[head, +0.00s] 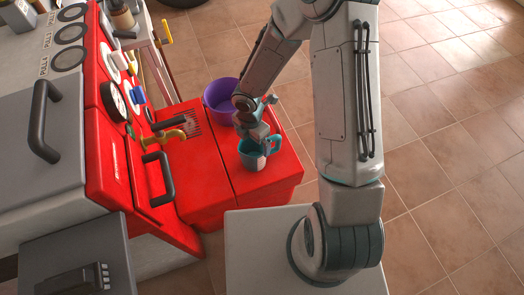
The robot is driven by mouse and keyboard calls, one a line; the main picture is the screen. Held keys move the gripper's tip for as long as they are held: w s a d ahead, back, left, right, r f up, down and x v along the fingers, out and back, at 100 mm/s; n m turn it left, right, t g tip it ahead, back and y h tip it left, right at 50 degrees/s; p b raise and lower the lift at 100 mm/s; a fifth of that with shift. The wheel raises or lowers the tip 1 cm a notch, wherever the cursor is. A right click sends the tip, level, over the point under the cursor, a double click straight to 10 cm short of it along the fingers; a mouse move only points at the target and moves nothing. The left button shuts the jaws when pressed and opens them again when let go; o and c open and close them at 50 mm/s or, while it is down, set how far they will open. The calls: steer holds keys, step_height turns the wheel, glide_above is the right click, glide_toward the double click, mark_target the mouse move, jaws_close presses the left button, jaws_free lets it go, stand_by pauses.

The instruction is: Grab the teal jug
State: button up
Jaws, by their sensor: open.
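The teal jug (251,158) stands on the red top of the boiler's low front section, near its right side. Its handle (275,144) points to the right. My gripper (259,143) is open and sits right over the jug, coming down from above. The fingertips overlap the jug's rim in the picture. I cannot tell whether they touch it. Part of the jug's opening is hidden behind my gripper.
A purple bowl (219,99) stands just behind the jug, close to my wrist. A brass tap (171,136) and a dark handle (158,177) stick out at the left. A slotted grate (192,122) lies beyond. Tiled floor (440,150) is open at the right.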

mark_target(254, 147)
steer(key=f, duration=0.2)
steer(key=f+b, duration=0.1)
steer(key=f, duration=0.1)
steer(key=shift+s+d+f, duration=0.15)
steer(key=shift+s, duration=0.05)
steer(key=shift+c, duration=0.3)
steer(key=c, duration=1)
steer(key=shift+r, duration=0.2)
